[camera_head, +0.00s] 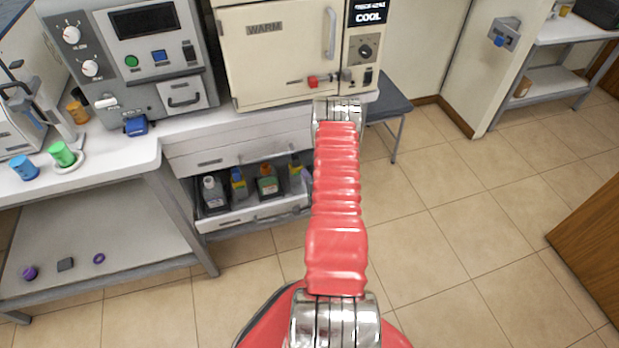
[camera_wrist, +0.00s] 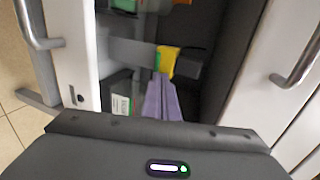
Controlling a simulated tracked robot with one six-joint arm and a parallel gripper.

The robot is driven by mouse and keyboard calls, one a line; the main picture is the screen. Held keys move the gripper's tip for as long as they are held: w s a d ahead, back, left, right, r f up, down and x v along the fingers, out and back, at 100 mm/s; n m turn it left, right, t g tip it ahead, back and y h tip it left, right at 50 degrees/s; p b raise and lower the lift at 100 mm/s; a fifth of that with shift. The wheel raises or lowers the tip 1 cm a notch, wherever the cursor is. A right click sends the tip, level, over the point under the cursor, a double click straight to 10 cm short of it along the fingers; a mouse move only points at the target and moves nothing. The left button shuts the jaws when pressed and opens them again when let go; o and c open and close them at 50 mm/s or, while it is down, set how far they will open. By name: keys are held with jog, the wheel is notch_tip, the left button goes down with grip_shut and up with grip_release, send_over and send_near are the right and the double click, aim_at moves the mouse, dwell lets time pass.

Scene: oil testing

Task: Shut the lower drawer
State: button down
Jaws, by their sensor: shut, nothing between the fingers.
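The lower drawer (camera_head: 255,217) stands pulled out below the bench in the head view, with several bottles inside. In the wrist view its white front panel (camera_wrist: 70,50) and bar handle (camera_wrist: 35,28) are at the left, and the dark interior is in the middle. My gripper (camera_wrist: 158,84) shows there as shut, purple-grey fingers, with nothing between them, over the open drawer. A yellow bottle part (camera_wrist: 168,62) appears just beyond the fingertips; I cannot tell whether they touch. In the head view my red arm hides most of the gripper and the drawer's right end.
The closed upper drawer (camera_head: 210,160) is directly above; its handle (camera_wrist: 300,62) shows at right in the wrist view. A cream oven (camera_head: 275,65) and a grey instrument (camera_head: 150,75) stand on the bench. A stool (camera_head: 390,105) is to the right. Tiled floor (camera_head: 430,245) is open in front.

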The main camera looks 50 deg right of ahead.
jog(key=w+d, duration=0.1)
jog(key=w, duration=0.1)
jog(key=w+d, duration=0.1)
jog(key=w, duration=0.1)
jog(key=w+d, duration=0.2)
jog(key=shift+w, duration=0.1)
jog(key=shift+w+d+r, duration=0.15)
jog(key=shift+d+r, duration=0.05)
dwell(0.3)
jog(key=f+v, duration=0.1)
jog(key=v, duration=1.3)
jog(key=shift+s+a+f, duration=0.3)
